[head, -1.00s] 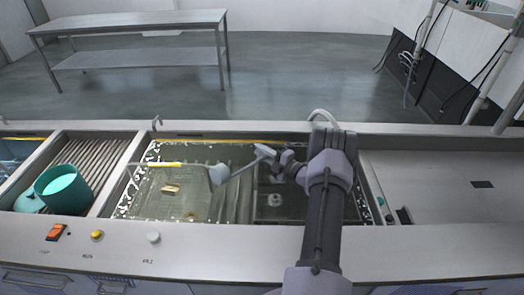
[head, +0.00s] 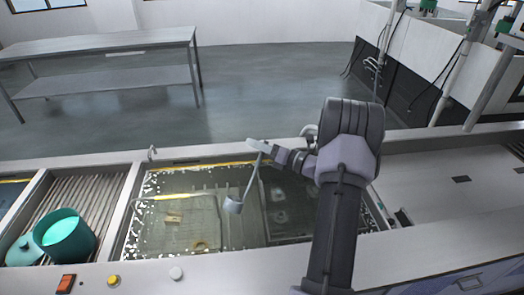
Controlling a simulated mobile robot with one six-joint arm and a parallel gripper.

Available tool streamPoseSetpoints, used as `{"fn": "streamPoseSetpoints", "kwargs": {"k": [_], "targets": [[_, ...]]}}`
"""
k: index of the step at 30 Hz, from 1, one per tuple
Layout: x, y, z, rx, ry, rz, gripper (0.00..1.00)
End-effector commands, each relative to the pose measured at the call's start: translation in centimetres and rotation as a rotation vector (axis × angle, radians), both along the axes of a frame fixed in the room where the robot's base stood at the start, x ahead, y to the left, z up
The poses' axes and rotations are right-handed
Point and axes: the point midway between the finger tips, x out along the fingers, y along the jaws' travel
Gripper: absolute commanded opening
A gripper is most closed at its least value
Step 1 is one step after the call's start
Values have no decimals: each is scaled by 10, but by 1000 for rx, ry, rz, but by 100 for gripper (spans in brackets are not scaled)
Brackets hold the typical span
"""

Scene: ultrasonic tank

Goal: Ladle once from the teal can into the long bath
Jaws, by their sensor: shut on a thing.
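The teal can (head: 72,242) stands upright on a slatted rack at the left, open at the top, with pale teal showing inside. The long bath (head: 187,256) is the sunken tank in the middle, filled with clear liquid. My gripper (head: 262,148) is over the back part of the bath, shut on the handle of a ladle. The ladle's grey cup (head: 233,206) hangs down below the gripper over the bath, handle slanting. Whether the cup holds anything, or touches the liquid, I cannot tell.
A teal lid (head: 22,250) lies beside the can on the slatted rack (head: 88,193). A red switch (head: 66,283) and knobs line the front edge. A flat steel top (head: 450,195) is at the right. Small pieces lie in the bath.

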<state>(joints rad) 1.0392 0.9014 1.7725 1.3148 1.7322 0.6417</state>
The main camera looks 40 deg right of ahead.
Motion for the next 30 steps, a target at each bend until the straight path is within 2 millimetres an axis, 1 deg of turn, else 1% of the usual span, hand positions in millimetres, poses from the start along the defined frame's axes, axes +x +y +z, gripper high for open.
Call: {"fn": "streamPoseSetpoints", "kwargs": {"k": [3,5,12,19,21,24,27,30], "targets": [[-3,17,17,-133,-31,1,0],[-6,29,19,-201,-46,0,0],[-18,78,39,-467,-107,0,0],[-27,120,59,-703,-160,-1,0],[-27,119,83,-705,-159,-2,0],[-27,118,101,-702,-159,-1,0],[-27,118,111,-701,-159,-1,0],[-26,118,114,-701,-159,-1,0]]}}
